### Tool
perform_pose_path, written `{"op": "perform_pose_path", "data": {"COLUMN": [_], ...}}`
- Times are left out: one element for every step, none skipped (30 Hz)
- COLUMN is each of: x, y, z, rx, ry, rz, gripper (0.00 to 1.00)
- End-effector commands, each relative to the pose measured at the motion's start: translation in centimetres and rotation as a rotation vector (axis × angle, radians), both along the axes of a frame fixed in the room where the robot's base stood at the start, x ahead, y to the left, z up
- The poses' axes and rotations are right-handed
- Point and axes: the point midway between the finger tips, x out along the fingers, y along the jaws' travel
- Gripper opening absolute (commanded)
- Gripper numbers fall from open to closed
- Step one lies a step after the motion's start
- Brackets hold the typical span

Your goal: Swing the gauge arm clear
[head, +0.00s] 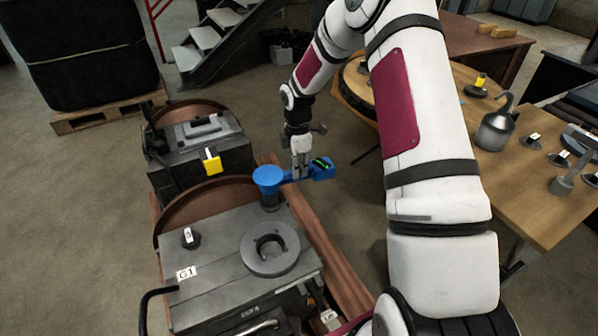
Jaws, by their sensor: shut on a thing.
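The blue gauge arm (268,177) has a round hub on a post at the back corner of the grey block marked G1 (225,265). Its bar runs to the right and ends in a blue block with a dark, green-lit face (322,167). The end block is out past the right side of the machine, beyond the brown rail. My gripper (300,173) points down and is shut on the bar between hub and end block. The fingertips partly cover the bar, so the exact contact is hard to see.
A grey ring (270,249) and a dark knob (190,238) sit on the G1 block. Another grey unit with a yellow tag (211,161) stands behind. A wooden table (510,195) with an oil can (495,125) is at right. Floor shows between machine and table.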

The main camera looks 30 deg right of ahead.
Motion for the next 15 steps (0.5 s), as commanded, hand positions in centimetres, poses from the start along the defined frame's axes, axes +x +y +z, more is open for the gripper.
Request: {"op": "perform_pose_path", "data": {"x": [0.25, 0.36, 0.51, 0.62, 0.72, 0.82, 0.88, 0.92, 0.97, 1.0, 1.02, 1.04, 1.06, 1.07, 1.08], "y": [-0.07, -0.08, -0.08, -0.08, -0.08, -0.08, -0.09, -0.09, -0.09, -0.09, -0.09, -0.1, -0.1, -0.1, -0.09], "z": [-0.07, -0.07, -0.07, -0.06, -0.05, -0.04, -0.03, -0.03, -0.03, -0.02, -0.02, -0.02, -0.02, -0.02, -0.02], "rx": [0.0, 0.0, 0.001, 0.001, 0.0, 0.0, 0.0, 0.0, 0.0, 0.0, 0.0, 0.0, 0.0, 0.0, 0.0], "ry": [0.0, 0.0, -0.001, -0.001, -0.001, -0.001, -0.001, -0.001, -0.001, 0.0, 0.0, 0.0, 0.0, 0.0, 0.0], "rz": [0.021, 0.034, 0.049, 0.06, 0.07, 0.081, 0.088, 0.094, 0.101, 0.106, 0.109, 0.113, 0.114, 0.116, 0.117], "gripper": [0.0, 0.0, 0.0, 0.0, 0.0, 0.0, 0.0, 0.0, 0.0, 0.0, 0.0, 0.0, 0.0, 0.0, 0.0]}}
